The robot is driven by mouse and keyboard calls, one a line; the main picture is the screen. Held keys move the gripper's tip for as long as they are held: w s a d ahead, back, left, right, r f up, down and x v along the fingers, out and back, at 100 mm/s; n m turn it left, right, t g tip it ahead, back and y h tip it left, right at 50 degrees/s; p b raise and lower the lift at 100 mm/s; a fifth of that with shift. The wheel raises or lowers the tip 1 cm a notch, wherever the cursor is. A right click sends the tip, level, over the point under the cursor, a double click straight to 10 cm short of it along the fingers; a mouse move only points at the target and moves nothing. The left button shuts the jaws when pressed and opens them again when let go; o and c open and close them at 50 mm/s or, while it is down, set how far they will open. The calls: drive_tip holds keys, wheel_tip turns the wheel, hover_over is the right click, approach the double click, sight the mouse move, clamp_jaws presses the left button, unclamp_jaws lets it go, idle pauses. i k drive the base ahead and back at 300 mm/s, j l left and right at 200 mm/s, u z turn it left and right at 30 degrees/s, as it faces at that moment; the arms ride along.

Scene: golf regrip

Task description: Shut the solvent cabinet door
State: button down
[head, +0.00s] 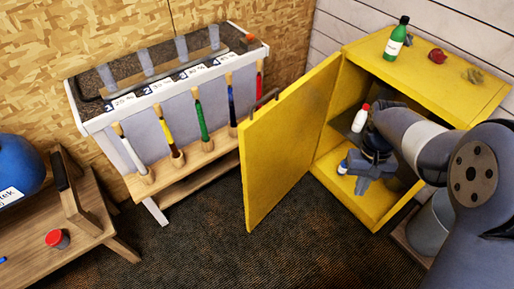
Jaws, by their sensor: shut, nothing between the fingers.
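The yellow solvent cabinet (398,67) stands at the right against the wall. Its door (287,142) is hinged on the cabinet's left side and stands wide open, swung out toward the left front. A dark bar handle (264,102) shows at the door's upper left edge. My gripper (364,186) is shut and empty, in front of the cabinet opening and to the right of the door, apart from it. A white bottle with a red cap (360,118) and a small white container (343,167) show in the cabinet. My arm hides part of the interior.
A rack with several coloured grips (201,120) stands left of the door, close to its handle edge. A green bottle (397,38) and a red item (437,56) are on the cabinet top. Carpet in front is clear.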

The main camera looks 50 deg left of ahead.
sight(278, 142)
drive_tip(key=j+u, duration=0.1)
drive_tip(key=u, duration=1.35)
drive_tip(key=i+l+u, duration=0.15)
drive_tip(key=i, duration=0.25)
drive_tip(key=i+u, duration=0.1)
drive_tip(key=i, duration=0.25)
drive_tip(key=i+l+u, duration=0.15)
drive_tip(key=i, duration=0.25)
